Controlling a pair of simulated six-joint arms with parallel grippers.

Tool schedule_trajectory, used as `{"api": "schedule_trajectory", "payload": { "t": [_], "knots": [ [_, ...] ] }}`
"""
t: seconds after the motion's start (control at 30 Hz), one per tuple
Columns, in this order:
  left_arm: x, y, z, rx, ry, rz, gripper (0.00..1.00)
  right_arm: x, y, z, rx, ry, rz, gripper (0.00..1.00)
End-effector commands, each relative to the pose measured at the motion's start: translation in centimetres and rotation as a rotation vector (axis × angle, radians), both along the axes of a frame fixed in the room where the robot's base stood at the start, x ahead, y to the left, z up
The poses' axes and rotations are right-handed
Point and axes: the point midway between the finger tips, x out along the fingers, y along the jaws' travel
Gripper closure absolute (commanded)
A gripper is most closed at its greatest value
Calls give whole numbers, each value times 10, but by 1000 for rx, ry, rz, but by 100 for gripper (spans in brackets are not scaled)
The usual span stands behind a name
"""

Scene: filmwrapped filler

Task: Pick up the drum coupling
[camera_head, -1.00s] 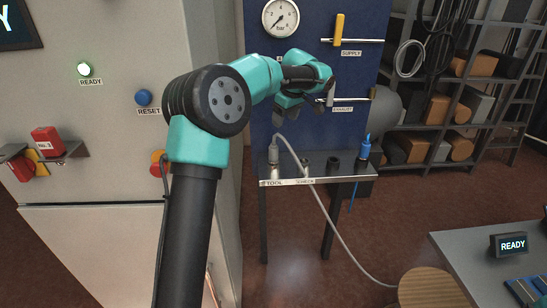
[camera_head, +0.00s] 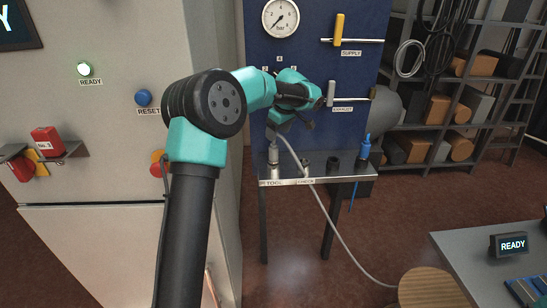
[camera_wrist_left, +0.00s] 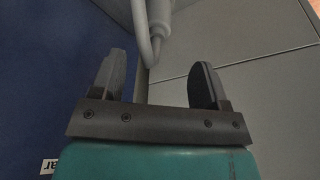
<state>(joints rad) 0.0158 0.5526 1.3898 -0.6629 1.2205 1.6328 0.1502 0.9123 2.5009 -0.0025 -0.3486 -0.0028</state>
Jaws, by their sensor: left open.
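The drum coupling (camera_head: 273,153), a grey cylindrical fitting with a pale hose (camera_head: 340,236) at its top, stands upright at the left end of a small grey shelf (camera_head: 345,170). My left gripper (camera_head: 291,131) is open and empty, just above and slightly right of the coupling in the head view. In the left wrist view the pale coupling (camera_wrist_left: 159,14) and the bend of its hose (camera_wrist_left: 146,45) show beyond and between the open fingers (camera_wrist_left: 158,80), not touching them as far as I can see. My right gripper is not in view.
A blue panel (camera_head: 258,95) with a pressure gauge (camera_head: 281,17) and valve handles rises behind the shelf. A light cabinet (camera_head: 110,125) stands left.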

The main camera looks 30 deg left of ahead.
Motion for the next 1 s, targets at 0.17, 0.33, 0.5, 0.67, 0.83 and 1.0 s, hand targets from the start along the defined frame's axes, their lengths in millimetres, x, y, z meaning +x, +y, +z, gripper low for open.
{"api": "schedule_trajectory", "payload": {
  "t": [0.17, 0.33, 0.5, 0.67, 0.83, 1.0],
  "knots": [
    [1, 8, -29, -1, 3, 1, 31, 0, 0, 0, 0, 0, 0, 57],
    [2, 11, -41, 0, 1, -1, 31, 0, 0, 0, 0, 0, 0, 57],
    [2, 11, -42, 0, 0, -1, 31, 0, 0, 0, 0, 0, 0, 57],
    [2, 12, -43, 0, 0, 0, 31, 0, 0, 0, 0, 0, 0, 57],
    [4, 17, -55, -1, 3, 1, 31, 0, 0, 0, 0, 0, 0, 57],
    [8, 25, -76, -1, 3, 1, 31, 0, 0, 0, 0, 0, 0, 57]
  ]
}}
